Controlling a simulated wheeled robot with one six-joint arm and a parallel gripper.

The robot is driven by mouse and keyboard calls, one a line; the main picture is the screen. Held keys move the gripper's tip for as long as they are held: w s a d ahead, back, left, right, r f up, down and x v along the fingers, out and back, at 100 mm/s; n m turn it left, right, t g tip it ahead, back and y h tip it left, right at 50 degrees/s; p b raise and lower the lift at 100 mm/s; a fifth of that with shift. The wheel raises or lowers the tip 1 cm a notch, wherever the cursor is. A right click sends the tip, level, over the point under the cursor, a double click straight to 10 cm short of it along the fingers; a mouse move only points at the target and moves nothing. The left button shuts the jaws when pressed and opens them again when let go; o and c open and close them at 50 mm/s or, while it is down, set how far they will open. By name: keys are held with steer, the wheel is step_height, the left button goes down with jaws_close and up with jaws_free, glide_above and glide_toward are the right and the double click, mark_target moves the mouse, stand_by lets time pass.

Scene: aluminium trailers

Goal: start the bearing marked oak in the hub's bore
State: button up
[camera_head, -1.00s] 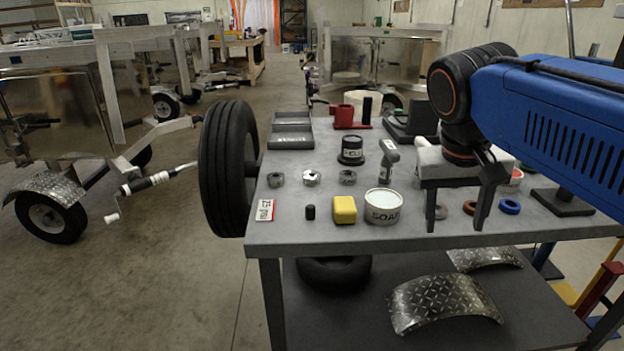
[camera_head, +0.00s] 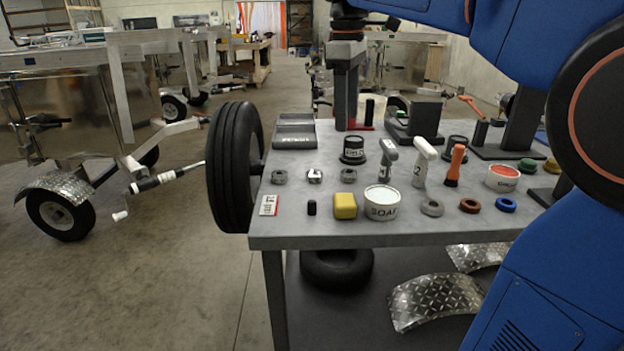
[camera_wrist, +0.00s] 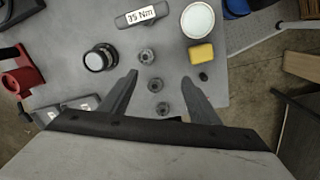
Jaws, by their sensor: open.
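Three small grey round metal parts, which look like bearings, stand in a row on the table: left (camera_head: 279,176), middle (camera_head: 315,176) and right (camera_head: 348,176). They also show in the wrist view as near (camera_wrist: 147,57), middle (camera_wrist: 155,85) and far (camera_wrist: 163,108) parts. No oak mark is readable on any. My gripper (camera_head: 346,128) is open, pointing down over the back of the table; in the wrist view its fingers (camera_wrist: 160,77) are apart with nothing gripped. A black round piece with a pale top (camera_head: 354,150) stands behind the row; I cannot tell if it is the hub.
A yellow block (camera_head: 345,206), soap tub (camera_head: 383,204), small black cylinder (camera_head: 311,208) and coloured rings (camera_head: 469,205) lie along the front. Handled tools (camera_head: 424,162) stand to the right. A grey tray (camera_head: 294,142) and red vice (camera_wrist: 20,76) are farther back. A tyre (camera_head: 235,167) stands at the table's left end.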

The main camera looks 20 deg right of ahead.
mark_target(314, 173)
steer(key=w+a+n, duration=0.5)
steer(key=w, duration=0.1)
steer(key=shift+y, duration=0.3)
steer(key=f, duration=1.6)
steer(key=shift+w+a, duration=0.1)
steer(key=shift+a, duration=0.15)
steer(key=c, duration=1.2)
